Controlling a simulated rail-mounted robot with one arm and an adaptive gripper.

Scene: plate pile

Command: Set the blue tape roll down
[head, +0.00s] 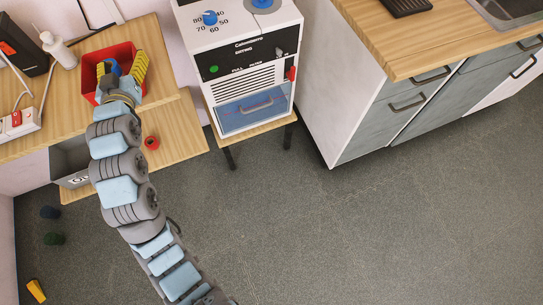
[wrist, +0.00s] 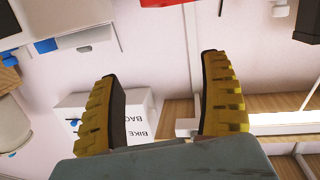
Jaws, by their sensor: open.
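A white bottle (head: 59,50) and a power strip (head: 19,121) stand left of the tray. A red ring (head: 151,143) lies on the lower shelf. A white oven (head: 245,70) stands at right.

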